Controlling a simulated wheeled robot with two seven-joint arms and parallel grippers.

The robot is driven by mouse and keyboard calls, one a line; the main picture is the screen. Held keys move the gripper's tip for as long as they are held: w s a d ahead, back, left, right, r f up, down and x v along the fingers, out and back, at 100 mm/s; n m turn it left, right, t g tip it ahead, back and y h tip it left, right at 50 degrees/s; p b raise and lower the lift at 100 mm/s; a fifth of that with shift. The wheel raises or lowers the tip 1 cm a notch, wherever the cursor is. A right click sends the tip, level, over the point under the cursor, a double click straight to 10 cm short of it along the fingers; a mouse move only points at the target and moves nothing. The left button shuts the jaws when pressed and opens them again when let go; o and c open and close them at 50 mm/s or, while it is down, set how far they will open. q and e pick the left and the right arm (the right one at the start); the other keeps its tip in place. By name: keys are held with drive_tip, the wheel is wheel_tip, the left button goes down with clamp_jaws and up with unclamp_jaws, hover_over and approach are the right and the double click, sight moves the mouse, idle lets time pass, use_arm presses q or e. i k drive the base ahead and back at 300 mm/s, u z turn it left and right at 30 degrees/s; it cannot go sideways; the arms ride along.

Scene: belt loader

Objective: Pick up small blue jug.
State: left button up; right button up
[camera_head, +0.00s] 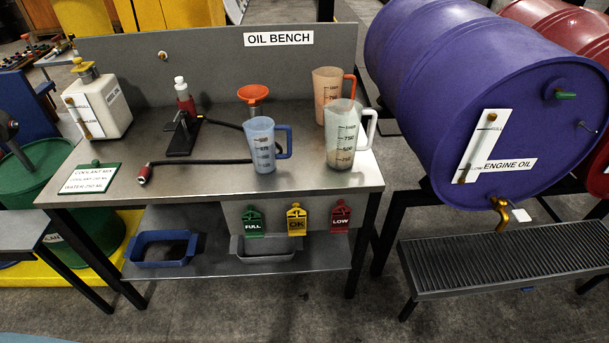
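The small blue jug (262,148) stands upright on the steel bench top (222,190), near the front and right of the middle. It is translucent blue with dark markings, and its darker blue handle (284,142) points to the right. Neither of my grippers shows in the head view. Nothing is touching the jug from what I can see.
A clear jug with a white handle (342,140) stands right of the blue one, with an orange jug (327,92) behind. An orange funnel (253,93) is close behind it. A black hose (205,161) lies left.

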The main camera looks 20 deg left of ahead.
sight(271, 146)
drive_tip(key=z, duration=0.85)
drive_tip(key=k, duration=0.1)
drive_tip(key=u, duration=1.9)
drive_tip(key=i, duration=0.75)
drive_tip(key=u, duration=0.05)
